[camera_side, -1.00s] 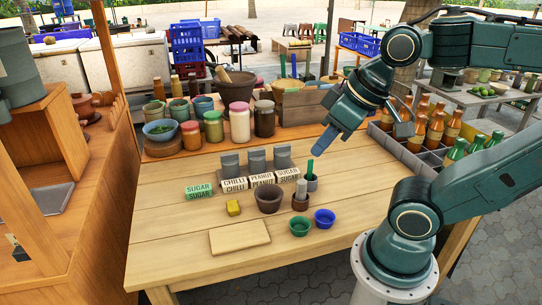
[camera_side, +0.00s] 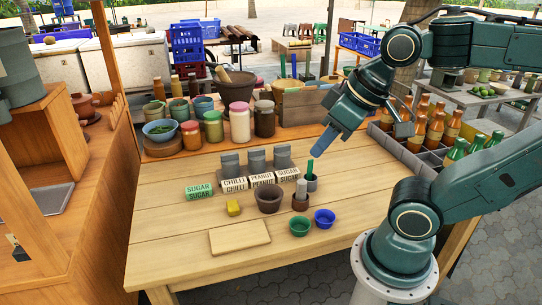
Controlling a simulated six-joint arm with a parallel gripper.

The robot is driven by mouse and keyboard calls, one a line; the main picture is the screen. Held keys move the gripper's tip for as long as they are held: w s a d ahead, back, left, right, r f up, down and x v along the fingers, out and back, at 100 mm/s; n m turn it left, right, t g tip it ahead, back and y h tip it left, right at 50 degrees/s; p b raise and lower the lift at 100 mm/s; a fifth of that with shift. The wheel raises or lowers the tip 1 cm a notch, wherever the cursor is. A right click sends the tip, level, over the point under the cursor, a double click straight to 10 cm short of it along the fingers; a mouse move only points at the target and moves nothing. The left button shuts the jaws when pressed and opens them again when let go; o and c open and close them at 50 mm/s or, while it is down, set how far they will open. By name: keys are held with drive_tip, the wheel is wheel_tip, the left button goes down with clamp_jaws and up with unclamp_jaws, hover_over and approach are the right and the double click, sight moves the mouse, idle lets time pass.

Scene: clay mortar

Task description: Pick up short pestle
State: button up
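A dark brown clay mortar (camera_side: 270,202) stands on the wooden table. To its right, a light grey pestle (camera_side: 301,188) stands upright in a small brown holder (camera_side: 300,204). Behind it, a taller green pestle (camera_side: 310,168) stands in a grey cup (camera_side: 311,183). The light grey one looks the shorter of the two. My gripper (camera_side: 325,139) hangs above and behind these pestles, apart from them, with a blue finger pointing down and left. I see nothing held in it, but its finger gap is not clear.
Labelled blocks (camera_side: 235,184) with grey scoops stand in a row behind the mortar. A yellow block (camera_side: 233,208), a wooden board (camera_side: 240,237), a green bowl (camera_side: 300,227) and a blue bowl (camera_side: 324,218) lie in front. A bottle crate (camera_side: 405,152) is at right. The table's left front is clear.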

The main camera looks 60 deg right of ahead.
drive_tip(key=o, duration=0.8)
drive_tip(key=shift+w, duration=0.1)
drive_tip(key=m+g, duration=0.6)
drive_tip(key=m, duration=1.2)
hover_over(302, 182)
wheel_tip(302, 182, down, 15)
drive_tip(key=shift+r, duration=0.1)
drive_tip(key=shift+f, duration=4.35)
